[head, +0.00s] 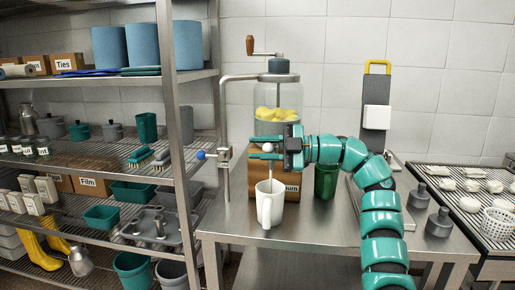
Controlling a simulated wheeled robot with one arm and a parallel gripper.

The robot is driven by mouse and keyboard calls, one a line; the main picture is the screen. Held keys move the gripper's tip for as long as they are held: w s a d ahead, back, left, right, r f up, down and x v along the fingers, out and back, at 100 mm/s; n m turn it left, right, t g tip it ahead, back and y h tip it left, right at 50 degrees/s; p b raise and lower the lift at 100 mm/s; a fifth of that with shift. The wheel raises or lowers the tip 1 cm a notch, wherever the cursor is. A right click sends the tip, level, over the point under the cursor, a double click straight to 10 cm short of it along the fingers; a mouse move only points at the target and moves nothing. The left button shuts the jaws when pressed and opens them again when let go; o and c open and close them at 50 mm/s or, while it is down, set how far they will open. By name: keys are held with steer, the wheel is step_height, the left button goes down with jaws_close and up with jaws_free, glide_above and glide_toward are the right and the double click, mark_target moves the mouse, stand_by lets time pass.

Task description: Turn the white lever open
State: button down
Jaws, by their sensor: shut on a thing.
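The white lever (267,147) shows as a round white knob with a thin stem running down from it, in front of the glass jar. My gripper (264,148) comes in from the right, its two teal fingers above and below the knob, shut on it. The glass jar (290,94) holds yellow pieces and has a crank on its lid. A white jug (276,207) stands on the steel table below the lever. The lower end of the stem is hard to make out against the jug and the brown box.
A pipe with a blue-knobbed valve (201,155) stands left of the jar. A brown box (263,177) and a green container (326,182) are behind the jug and arm. Dark weights (439,222) stand at right. The steel table (300,245) is clear in front.

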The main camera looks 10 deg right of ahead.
steer(key=shift+s+d+f+n+g, duration=0.1)
steer(key=shift+s+d+n+g, duration=0.1)
steer(key=shift+n+g, duration=0.35)
steer(key=shift+g, duration=0.35)
steer(key=c, duration=1.1)
jaws_free()
steer(key=shift+c, duration=0.2)
steer(key=shift+d, duration=0.1)
steer(key=s+d+p, duration=0.2)
steer(key=s+d, duration=0.1)
steer(key=d, duration=1.4)
steer(key=shift+s+p, duration=0.2)
steer(key=shift+p, duration=0.15)
